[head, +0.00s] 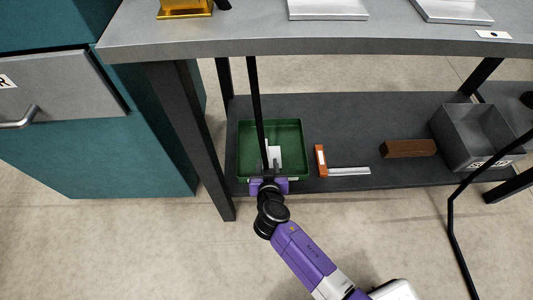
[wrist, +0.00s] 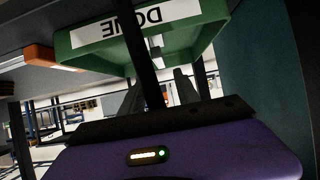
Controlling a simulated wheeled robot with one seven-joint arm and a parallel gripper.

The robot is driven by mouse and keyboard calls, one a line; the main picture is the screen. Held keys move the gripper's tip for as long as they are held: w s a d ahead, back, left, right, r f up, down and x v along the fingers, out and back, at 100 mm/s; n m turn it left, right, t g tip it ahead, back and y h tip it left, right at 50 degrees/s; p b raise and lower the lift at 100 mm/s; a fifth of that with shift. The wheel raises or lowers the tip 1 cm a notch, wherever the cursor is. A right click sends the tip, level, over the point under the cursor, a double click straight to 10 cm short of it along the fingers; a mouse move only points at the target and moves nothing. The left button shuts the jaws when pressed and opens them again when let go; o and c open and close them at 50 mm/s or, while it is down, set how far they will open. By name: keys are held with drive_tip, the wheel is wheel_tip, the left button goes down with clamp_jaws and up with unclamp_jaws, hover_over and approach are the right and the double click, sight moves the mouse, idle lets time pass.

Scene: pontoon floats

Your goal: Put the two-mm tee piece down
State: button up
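A green tray (head: 243,160) stands on the lower shelf under the bench. In the wrist view its rim (wrist: 84,56) bears a white "DONE" label, seen upside down. Pale pieces (head: 274,157) lie inside the tray; I cannot tell for sure whether one is the two-mm tee piece. My gripper (head: 268,174) is at the near edge of the tray. In the wrist view my gripper (wrist: 158,84) has its two fingers apart, pointing toward the tray. A dark bar crosses in front of them and hides part of the gap. I see no piece clearly held.
An orange-handled square (head: 320,160), a brown block (head: 408,148) and a grey bin (head: 455,145) sit on the shelf (head: 360,115) to the right. The grey bench top (head: 250,32) overhangs it. A thin black bar (head: 257,100) runs down close to my gripper. Teal cabinet (head: 130,140) stands left.

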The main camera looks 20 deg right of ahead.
drive_tip(key=v, duration=0.4)
drive_tip(key=shift+s+p, duration=0.1)
drive_tip(key=shift+p, duration=0.3)
drive_tip(key=s+d+r+n+y, duration=0.1)
drive_tip(key=s+n+y, duration=0.25)
drive_tip(key=s, duration=1.65)
drive_tip(key=s+d+r+t, duration=0.1)
drive_tip(key=s+d+r, duration=0.1)
drive_tip(key=s+r, duration=0.5)
drive_tip(key=s+d+r+t, duration=0.2)
drive_tip(key=s+r, duration=0.5)
drive_tip(key=r, duration=1)
drive_tip(key=shift+r, duration=0.2)
drive_tip(key=shift+s, duration=0.15)
